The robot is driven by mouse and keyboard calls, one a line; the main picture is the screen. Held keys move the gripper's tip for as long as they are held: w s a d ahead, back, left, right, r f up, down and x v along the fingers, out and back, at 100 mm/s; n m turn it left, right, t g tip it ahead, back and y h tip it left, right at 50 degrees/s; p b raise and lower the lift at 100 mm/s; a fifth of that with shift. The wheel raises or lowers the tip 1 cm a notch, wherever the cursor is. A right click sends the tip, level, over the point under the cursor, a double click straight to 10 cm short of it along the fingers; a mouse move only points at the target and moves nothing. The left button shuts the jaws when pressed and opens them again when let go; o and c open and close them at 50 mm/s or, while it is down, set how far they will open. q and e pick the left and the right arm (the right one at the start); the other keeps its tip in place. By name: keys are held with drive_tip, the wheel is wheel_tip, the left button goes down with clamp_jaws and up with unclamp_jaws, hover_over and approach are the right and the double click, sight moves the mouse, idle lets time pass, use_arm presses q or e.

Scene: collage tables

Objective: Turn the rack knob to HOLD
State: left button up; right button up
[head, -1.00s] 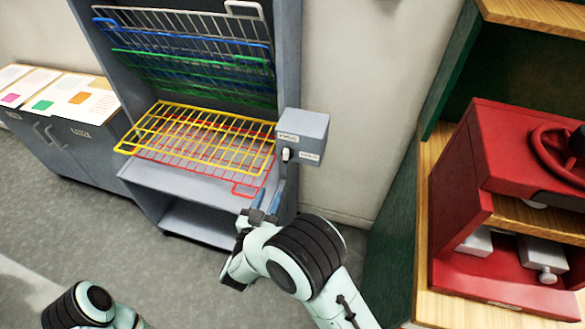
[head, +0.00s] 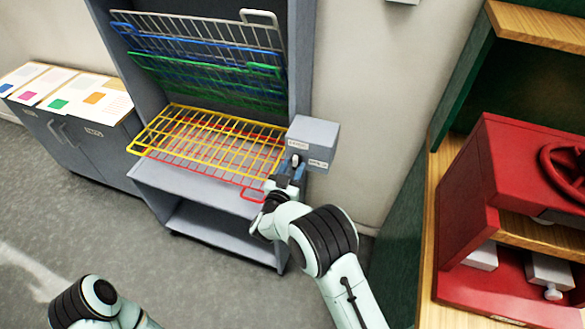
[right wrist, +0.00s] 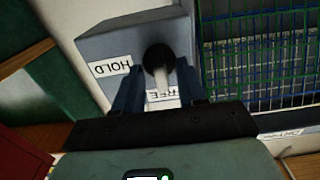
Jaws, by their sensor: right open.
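The grey rack box (head: 318,133) is fixed to the right side of the rack. Its knob (right wrist: 158,60) has a dark round body and a pale pointer, which lies toward the FREE label (right wrist: 165,97) in the right wrist view. The HOLD label (right wrist: 110,68) is on the box to the left of the knob there. My right gripper (right wrist: 158,88) is open, with one blue finger on each side of the knob; I cannot tell whether they touch it. In the head view my right gripper (head: 292,170) is just below the box. My left gripper is out of view.
The rack (head: 205,185) holds wire shelves: grey, blue and green ones tilted up, yellow (head: 205,140) and red ones lower. A red machine (head: 470,215) stands on wooden shelving at right. Cards (head: 62,92) lie on the cabinet at left. The floor in front is clear.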

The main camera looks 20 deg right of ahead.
clamp_jaws()
